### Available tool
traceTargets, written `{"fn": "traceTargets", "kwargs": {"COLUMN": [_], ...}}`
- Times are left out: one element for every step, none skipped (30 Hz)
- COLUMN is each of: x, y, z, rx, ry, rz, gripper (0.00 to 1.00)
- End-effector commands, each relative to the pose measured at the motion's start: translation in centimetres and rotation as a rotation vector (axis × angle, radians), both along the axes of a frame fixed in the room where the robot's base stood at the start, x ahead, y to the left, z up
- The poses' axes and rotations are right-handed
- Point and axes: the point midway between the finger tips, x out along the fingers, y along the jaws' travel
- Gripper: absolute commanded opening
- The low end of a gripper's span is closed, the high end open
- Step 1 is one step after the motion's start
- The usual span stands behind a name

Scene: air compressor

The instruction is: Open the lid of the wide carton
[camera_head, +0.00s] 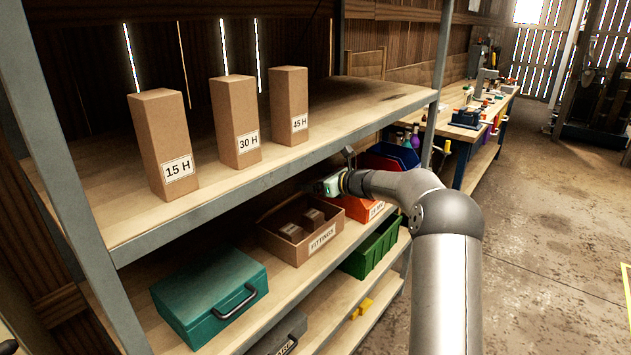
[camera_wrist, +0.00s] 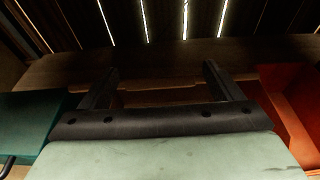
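The wide carton (camera_head: 322,241), brown and labelled FITTINGS, stands on the middle shelf. Its top looks open in the head view, with small brown boxes (camera_head: 291,230) visible inside. A brown flap seems to stand at its back edge, partly in shadow. My gripper (camera_head: 322,187) is above the carton's back right side, partly hidden by my arm. In the wrist view my gripper (camera_wrist: 160,88) has its two dark fingers spread apart. A dim brown edge (camera_wrist: 158,97) shows between and beyond them; I cannot tell whether they touch it.
A teal case (camera_head: 212,290) stands left of the carton. The upper shelf (camera_head: 240,185), with tall boxes marked 15 H, 30 H and 45 H, overhangs the middle shelf.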

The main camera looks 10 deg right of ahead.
Motion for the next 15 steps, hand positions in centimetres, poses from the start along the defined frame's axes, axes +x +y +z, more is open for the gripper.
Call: {"fn": "traceTargets", "kwargs": {"x": [-0.1, -0.1, -0.3, -0.5, -0.7, -1.1, -1.5, -2.0, -2.7, -3.2, -3.7, -4.5, -5.1, -5.7, -6.5], "y": [-0.1, -0.1, -0.3, -0.5, -0.7, -1.1, -1.3, -1.7, -2.2, -2.6, -3.0, -3.6, -4.1, -4.5, -5.1], "z": [0.0, 0.0, 0.0, 0.0, 0.1, 0.2, 0.3, 0.4, 0.7, 0.8, 1.0, 1.2, 1.5, 1.7, 1.9], "rx": [-0.001, -0.001, -0.001, -0.001, -0.001, -0.001, -0.001, -0.002, -0.001, -0.002, -0.002, -0.002, -0.002, -0.002, -0.002], "ry": [0.001, 0.001, 0.001, 0.002, 0.002, 0.000, 0.000, 0.001, 0.000, 0.001, 0.000, 0.001, 0.001, 0.000, -0.001], "rz": [0.000, -0.001, -0.001, -0.002, -0.002, -0.003, -0.003, -0.003, -0.004, -0.004, -0.005, -0.005, -0.005, -0.005, -0.005], "gripper": [0.85, 0.85, 0.85, 0.85, 0.85, 0.85, 0.85, 0.85, 0.85, 0.85, 0.85, 0.85, 0.85, 0.85, 0.85]}}
